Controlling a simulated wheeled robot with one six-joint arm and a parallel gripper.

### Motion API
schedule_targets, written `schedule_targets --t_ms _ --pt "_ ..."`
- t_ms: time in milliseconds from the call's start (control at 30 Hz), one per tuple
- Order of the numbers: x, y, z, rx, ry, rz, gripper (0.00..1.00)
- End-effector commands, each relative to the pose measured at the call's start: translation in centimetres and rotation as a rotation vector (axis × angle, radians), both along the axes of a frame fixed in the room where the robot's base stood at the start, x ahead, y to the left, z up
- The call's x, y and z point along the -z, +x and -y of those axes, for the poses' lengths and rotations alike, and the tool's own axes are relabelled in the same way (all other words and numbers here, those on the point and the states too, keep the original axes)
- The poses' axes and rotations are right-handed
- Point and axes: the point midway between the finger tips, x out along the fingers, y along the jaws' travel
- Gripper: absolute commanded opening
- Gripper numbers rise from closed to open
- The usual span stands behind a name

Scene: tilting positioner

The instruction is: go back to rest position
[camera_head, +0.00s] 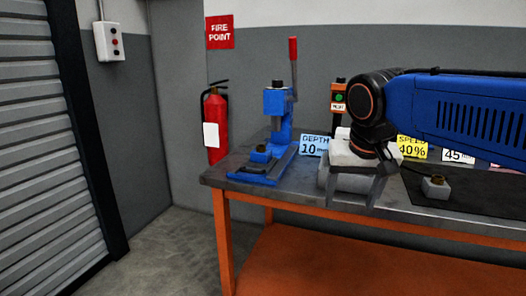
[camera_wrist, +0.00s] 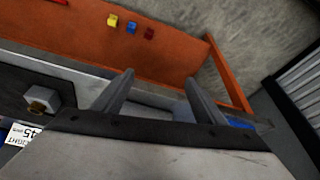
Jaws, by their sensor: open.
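My gripper (camera_head: 346,192) hangs over the front part of the table (camera_head: 308,200), below my blue arm. In the wrist view its two fingers (camera_wrist: 158,82) stand wide apart, with no held object visible between them. A grey block with a brass-coloured top (camera_head: 436,187) sits on the dark mat, right of and apart from my gripper. It also shows at the left of the wrist view (camera_wrist: 40,98). My gripper and arm hide part of the table behind them.
A blue press (camera_head: 281,130) with a red-tipped lever stands at the table's left end. Behind are a DEPTH 10 card (camera_head: 314,145), a yellow 40% card (camera_head: 412,148) and an orange control post (camera_head: 338,98). Small coloured blocks (camera_wrist: 131,27) lie on the orange lower shelf.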

Motion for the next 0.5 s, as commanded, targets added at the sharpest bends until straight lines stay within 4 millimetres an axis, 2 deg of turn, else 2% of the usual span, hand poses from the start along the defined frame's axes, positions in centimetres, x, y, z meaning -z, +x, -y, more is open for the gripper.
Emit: schedule_targets --t_ms 33,200,400,500 --pt "1.3 -1.4 1.5 -0.004 0.002 0.003 0.65" --pt "6.2 -5.9 5.0 -0.049 0.006 0.016 0.65" --pt "12.3 -11.0 7.8 -0.092 0.003 0.04 0.65" --pt "14.7 -12.8 8.6 -0.107 -0.001 0.052 0.65"
